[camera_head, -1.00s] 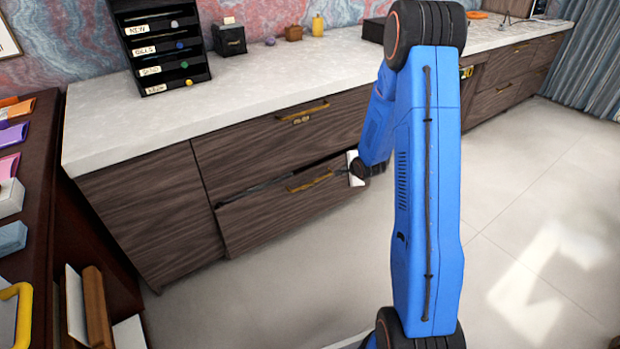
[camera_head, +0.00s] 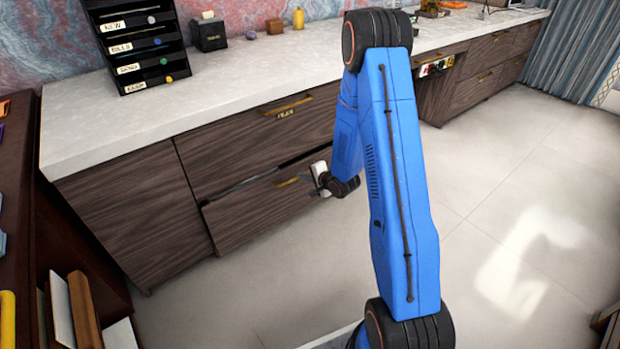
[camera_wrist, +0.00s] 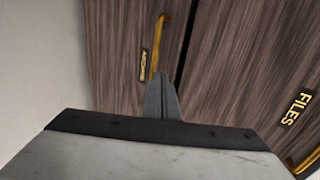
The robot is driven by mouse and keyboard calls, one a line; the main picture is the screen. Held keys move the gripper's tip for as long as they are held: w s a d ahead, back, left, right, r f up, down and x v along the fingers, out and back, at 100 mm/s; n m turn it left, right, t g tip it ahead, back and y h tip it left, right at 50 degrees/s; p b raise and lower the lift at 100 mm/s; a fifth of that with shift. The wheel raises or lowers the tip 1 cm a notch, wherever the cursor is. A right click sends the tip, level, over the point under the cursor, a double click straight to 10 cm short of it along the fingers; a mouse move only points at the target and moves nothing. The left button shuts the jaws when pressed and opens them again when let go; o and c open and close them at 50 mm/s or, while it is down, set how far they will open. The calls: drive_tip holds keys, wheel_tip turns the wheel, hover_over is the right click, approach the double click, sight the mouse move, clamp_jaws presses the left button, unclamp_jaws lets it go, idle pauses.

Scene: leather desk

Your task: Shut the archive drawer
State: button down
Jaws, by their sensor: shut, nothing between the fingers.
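The archive drawer (camera_head: 252,212) is the lower dark wood drawer under the counter. It stands slightly open, with a dark gap along its top edge. Its brass handle (camera_head: 290,181) and its label (camera_wrist: 143,65) show beside my gripper. My gripper (camera_wrist: 161,78) is shut and empty, with its fingertips at the drawer front close to the handle and the gap. I cannot tell whether they touch the front. In the head view my arm hides the drawer's right end.
The files drawer (camera_head: 255,135) above is shut, with a brass handle (camera_head: 288,104). A pale counter (camera_head: 100,123) holds a black labelled tray rack (camera_head: 140,50) and a small black box (camera_head: 210,36). A wooden shelf (camera_head: 75,240) stands at the left. The floor (camera_head: 500,200) at right is clear.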

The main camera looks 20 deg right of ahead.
sight(291, 170)
drive_tip(key=w, duration=0.1)
drive_tip(key=w+f, duration=0.1)
drive_tip(key=w, duration=0.1)
drive_tip(key=w+a, duration=0.1)
drive_tip(key=shift+w+a+f, duration=0.1)
drive_tip(key=shift+w+f, duration=0.05)
drive_tip(key=shift+w, duration=0.2)
drive_tip(key=shift+w+a, duration=0.2)
drive_tip(key=shift+w, duration=0.45)
